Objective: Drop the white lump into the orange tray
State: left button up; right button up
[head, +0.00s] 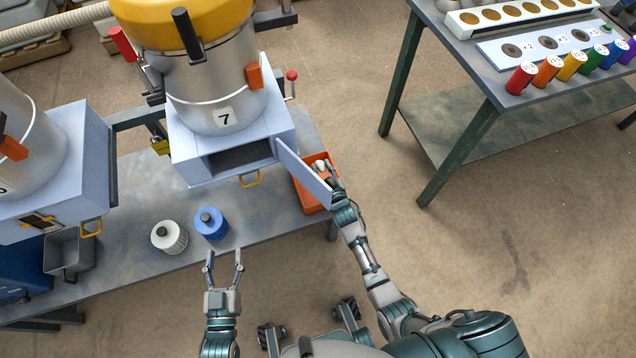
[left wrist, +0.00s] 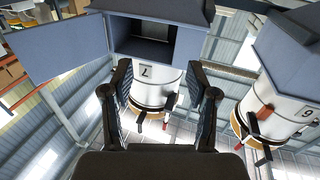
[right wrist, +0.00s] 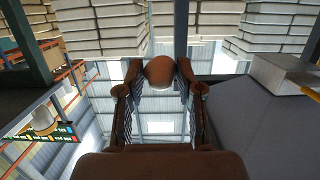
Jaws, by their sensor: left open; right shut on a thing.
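The white lump (head: 320,166) is between the fingertips of my right gripper (head: 325,171), seen over the orange tray (head: 304,198) in the head view. In the right wrist view the lump (right wrist: 160,70) looks round and brownish in shadow, with my right gripper (right wrist: 160,78) shut on it. The open door hides part of the tray and part of the right gripper in the head view. How high the lump is above the tray is hard to tell. My left gripper (head: 225,263) is open and empty in front of the table's edge; it also shows in the left wrist view (left wrist: 160,80).
The machine marked 7 (head: 233,150) has its door (head: 304,174) swung open beside the tray. A white canister (head: 168,237) and a blue canister (head: 211,224) stand near the table's front edge. A second table (head: 470,60) with coloured cylinders stands at the upper right.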

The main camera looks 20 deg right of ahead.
jog(key=shift+f+b, duration=0.35)
jog(key=shift+f, duration=0.35)
pick_arm(q)
jog(key=shift+s+d+r+t+h, duration=0.1)
jog(key=shift+d+r+t+h, duration=0.1)
jog(key=shift+r+t, duration=0.5)
jog(key=shift+d+r+t+h, duration=0.15)
jog(key=shift+r+t, duration=0.35)
jog(key=shift+r, duration=0.3)
pick_arm(e)
jog(key=shift+d, duration=0.2)
jog(key=o, duration=1)
jog(key=shift+a, duration=0.1)
pick_arm(q)
jog(key=shift+a+f, duration=0.1)
pick_arm(e)
jog(key=shift+s, duration=0.1)
jog(key=shift+s, duration=0.35)
jog(key=s+r, duration=0.2)
jog(key=s, duration=0.8)
jog(key=shift+s+d, duration=0.2)
jog(key=shift+s, duration=0.2)
jog(key=shift+r, duration=0.15)
